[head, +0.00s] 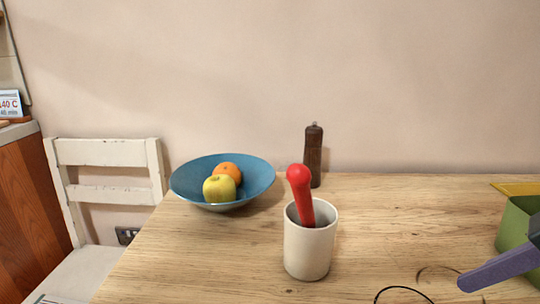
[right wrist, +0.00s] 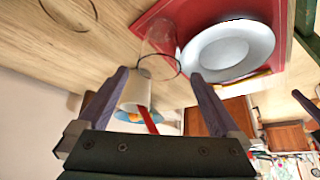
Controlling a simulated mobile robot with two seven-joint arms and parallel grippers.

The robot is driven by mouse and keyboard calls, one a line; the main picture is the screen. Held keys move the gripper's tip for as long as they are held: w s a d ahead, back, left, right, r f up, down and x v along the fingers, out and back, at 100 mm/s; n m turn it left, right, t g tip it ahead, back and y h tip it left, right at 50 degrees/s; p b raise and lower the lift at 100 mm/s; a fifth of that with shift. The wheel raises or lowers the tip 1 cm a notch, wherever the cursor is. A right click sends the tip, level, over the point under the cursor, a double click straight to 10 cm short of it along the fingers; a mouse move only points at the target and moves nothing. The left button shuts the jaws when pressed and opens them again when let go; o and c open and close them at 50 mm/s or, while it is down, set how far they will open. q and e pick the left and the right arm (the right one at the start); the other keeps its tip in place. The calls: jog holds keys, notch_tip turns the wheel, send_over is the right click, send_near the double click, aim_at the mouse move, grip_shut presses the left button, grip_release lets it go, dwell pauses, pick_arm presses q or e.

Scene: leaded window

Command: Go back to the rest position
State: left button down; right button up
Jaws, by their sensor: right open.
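My right gripper (right wrist: 157,78) is open, with its two purple fingers apart and nothing held between them. In the head view one purple finger of the right gripper (head: 495,272) comes in at the lower right edge, in front of or over the wooden table (head: 430,215). The rest of that arm is outside the picture. My left gripper is not in view.
On the table are a white cup (head: 308,251) with a red-handled tool (head: 301,195), a blue bowl (head: 256,180) of fruit and a dark mill (head: 313,158). A green container (head: 514,222) is right. The wrist view shows a clear glass (right wrist: 158,42) and plate (right wrist: 232,52).

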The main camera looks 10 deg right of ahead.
jog(key=s+a+r+m+g+h+p, duration=0.35)
jog(key=s+r+p, duration=0.55)
jog(key=r+p, duration=0.85)
notch_tip(320, 180, up, 33)
jog(key=t+p, duration=0.2)
jog(key=p, duration=3.8)
jog(key=shift+s+r+m+y, duration=0.15)
jog(key=shift+r+m+y, duration=0.05)
jog(key=shift+m+y, duration=0.2)
